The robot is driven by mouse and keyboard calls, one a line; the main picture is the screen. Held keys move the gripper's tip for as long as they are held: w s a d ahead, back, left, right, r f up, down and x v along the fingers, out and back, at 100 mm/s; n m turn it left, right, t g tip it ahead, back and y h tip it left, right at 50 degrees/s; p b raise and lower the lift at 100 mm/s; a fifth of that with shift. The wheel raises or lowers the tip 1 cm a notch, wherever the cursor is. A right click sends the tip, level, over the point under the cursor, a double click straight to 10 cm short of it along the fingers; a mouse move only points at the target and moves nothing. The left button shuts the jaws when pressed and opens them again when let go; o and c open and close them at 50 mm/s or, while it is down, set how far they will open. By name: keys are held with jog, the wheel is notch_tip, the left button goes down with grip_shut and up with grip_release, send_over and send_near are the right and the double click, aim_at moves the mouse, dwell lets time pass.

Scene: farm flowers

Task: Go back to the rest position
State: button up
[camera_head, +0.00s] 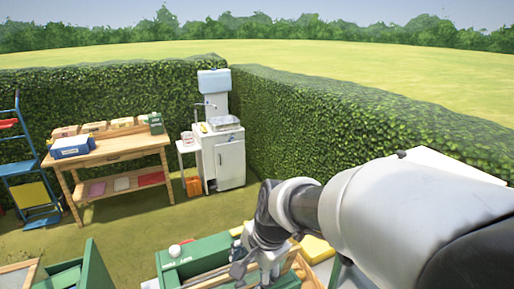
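My arm reaches in from the right edge of the head view, and its end hangs down near the bottom middle. My gripper (258,272) is in front of a green box (205,250) with white lettering. It partly covers the right side of that box. The fingertips are small and run close to the lower picture edge, so I cannot tell whether they are open or shut, or whether they touch or hold anything.
Green panels (95,270) stand at the lower left. A wooden table (110,152) with boxes, a blue ladder-like stand (25,165) and a white sink cabinet (222,158) are further back. A hedge (330,125) encloses the area. Open grass (150,215) lies between.

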jog(key=s+d+f+n+t+h+b, duration=0.1)
jog(key=s+d+n+b, duration=0.3)
jog(key=s+d, duration=0.3)
jog(key=s+d+f+n+h+b, duration=0.1)
jog(key=s+d+n+b, duration=0.2)
jog(key=s, duration=1)
jog(key=d+n, duration=0.3)
jog(key=d, duration=0.2)
jog(key=shift+s+d+t+h+b, duration=0.2)
jog(key=shift+s+t+h+b, duration=0.1)
jog(key=shift+t+b, duration=0.1)
jog(key=shift+c, duration=0.3)
